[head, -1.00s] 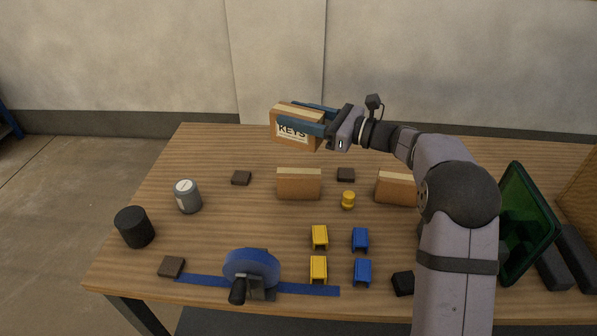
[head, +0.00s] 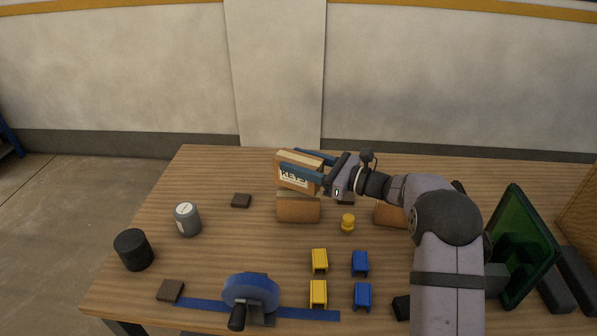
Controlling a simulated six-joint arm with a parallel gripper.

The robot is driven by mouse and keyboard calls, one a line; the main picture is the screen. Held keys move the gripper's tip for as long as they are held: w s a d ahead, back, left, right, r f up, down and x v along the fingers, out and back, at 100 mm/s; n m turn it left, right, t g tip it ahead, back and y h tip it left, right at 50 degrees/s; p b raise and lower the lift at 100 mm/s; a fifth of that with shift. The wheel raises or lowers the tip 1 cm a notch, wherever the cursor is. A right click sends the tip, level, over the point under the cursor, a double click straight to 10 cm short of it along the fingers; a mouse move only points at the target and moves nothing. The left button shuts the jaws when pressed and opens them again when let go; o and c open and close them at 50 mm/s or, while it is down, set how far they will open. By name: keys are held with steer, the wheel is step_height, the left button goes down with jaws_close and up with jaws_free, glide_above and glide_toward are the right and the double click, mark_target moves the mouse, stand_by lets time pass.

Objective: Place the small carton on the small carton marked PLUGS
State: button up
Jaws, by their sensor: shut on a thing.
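A small brown carton with a KEYS label (head: 295,177) is held, slightly tilted, between the blue fingers of my gripper (head: 304,166). It is just above a second small brown carton (head: 298,209) on the table and overlaps its top edge in the head view. I cannot tell whether the two touch. A third small carton (head: 389,214) stands to the right, partly hidden by my arm. No marking is readable on either standing carton, so I cannot tell which is PLUGS.
A yellow knob-like piece (head: 348,223) stands between the standing cartons. Yellow brackets (head: 319,261) and blue brackets (head: 360,263) are in front. A grey can (head: 187,219), black cylinder (head: 133,250) and blue tape dispenser (head: 250,293) are left and front. A green bin (head: 524,248) stands right.

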steer(key=shift+f, duration=1.6)
steer(key=shift+f, duration=0.15)
steer(key=o, duration=1.2)
steer(key=shift+d, duration=0.15)
steer(key=b+v, duration=0.1)
steer(key=v, duration=0.6)
